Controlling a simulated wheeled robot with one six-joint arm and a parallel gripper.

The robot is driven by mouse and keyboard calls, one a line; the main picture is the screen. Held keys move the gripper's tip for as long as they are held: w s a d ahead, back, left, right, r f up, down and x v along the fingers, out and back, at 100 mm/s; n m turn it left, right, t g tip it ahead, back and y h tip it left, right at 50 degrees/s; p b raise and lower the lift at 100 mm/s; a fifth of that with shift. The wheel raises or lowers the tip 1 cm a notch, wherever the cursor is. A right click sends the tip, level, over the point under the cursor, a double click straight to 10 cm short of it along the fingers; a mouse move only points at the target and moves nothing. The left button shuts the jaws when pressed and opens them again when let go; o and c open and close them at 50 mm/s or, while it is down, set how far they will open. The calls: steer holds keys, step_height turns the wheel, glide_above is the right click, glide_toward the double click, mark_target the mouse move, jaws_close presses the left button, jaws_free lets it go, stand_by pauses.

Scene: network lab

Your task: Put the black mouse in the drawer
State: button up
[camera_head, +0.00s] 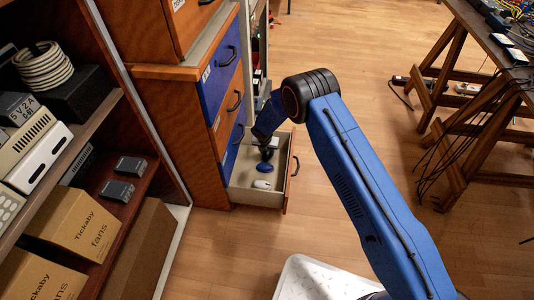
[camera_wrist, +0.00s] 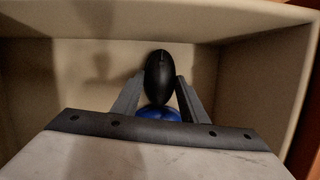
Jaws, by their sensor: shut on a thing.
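The black mouse (camera_wrist: 160,72) is between the two fingers of my gripper (camera_wrist: 159,82), which is shut on it. In the head view the black mouse (camera_head: 267,154) shows as a dark shape below my wrist, over the open drawer (camera_head: 255,198). The drawer is the lowest one of the wooden cabinet and is pulled out. The wrist view shows its pale inner walls (camera_wrist: 262,70) around the mouse. Whether the mouse touches the drawer floor I cannot tell.
A blue mouse (camera_head: 264,168) and a white mouse (camera_head: 262,184) lie in the drawer. The blue one (camera_wrist: 160,113) shows partly behind my gripper in the wrist view. Shelves with Tickaby boxes (camera_head: 85,220) stand left. A wooden trestle table (camera_head: 460,90) is at right. Floor between is mostly clear.

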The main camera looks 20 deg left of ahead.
mark_target(266, 158)
steer(key=shift+f, duration=0.6)
steer(key=o, duration=1.1)
steer(key=shift+f, duration=0.15)
steer(key=v, duration=1.2)
steer(key=shift+r, duration=0.25)
